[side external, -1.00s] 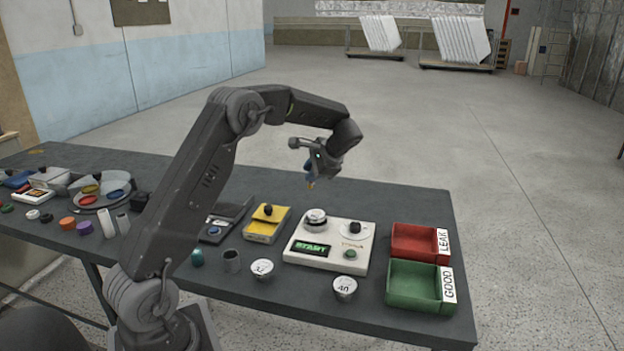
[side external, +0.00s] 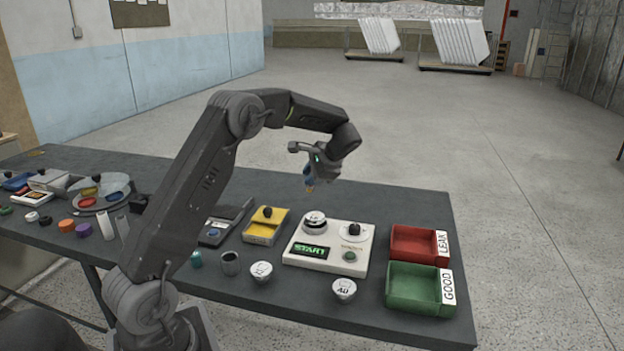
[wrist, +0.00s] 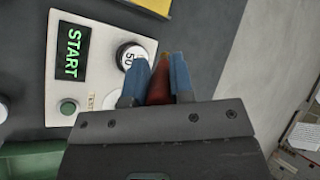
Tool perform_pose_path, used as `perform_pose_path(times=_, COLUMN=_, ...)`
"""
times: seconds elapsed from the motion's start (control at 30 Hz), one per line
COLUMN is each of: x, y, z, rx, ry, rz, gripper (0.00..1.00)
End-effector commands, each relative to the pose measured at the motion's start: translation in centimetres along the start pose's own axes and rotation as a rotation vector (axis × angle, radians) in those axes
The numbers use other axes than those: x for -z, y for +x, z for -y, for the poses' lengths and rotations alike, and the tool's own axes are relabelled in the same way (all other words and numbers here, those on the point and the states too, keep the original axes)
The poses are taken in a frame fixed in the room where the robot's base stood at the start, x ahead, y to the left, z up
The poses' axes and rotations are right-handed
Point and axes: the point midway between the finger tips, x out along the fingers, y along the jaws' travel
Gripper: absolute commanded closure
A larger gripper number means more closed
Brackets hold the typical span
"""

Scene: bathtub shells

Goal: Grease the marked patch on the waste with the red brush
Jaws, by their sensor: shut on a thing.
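My gripper (side external: 309,180) is in the air above the far side of the white START tester. In the wrist view its blue fingers (wrist: 166,80) are closed on a red-brown piece, the red brush (wrist: 160,82), whose tip shows between them. A round metal waste (side external: 314,224) sits on the tester's far left; the wrist view shows it marked 50 (wrist: 127,58), near the fingers but apart from the brush. Two more wastes, one near the front edge (side external: 344,289) and one to its left (side external: 261,272), stand on the table. I cannot make out a marked patch on any waste.
The white tester (side external: 325,262) has a lit START display and a green button. A red LEAK bin (side external: 413,244) and a green GOOD bin (side external: 413,288) stand at right. A yellow box (side external: 265,226) with a black knob is left of the tester. The far table strip is clear.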

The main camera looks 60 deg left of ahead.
Motion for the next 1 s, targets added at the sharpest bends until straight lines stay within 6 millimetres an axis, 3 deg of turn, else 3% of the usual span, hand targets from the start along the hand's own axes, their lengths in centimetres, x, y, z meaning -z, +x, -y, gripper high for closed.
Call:
perform_pose_path(times=0.47, x=-0.1, y=-0.1, z=0.1, rx=0.000, ry=0.000, rz=0.001, gripper=1.00)
perform_pose_path(times=1.0, x=1.4, y=3.3, z=-2.5, rx=0.000, ry=0.001, rz=0.001, gripper=1.00)
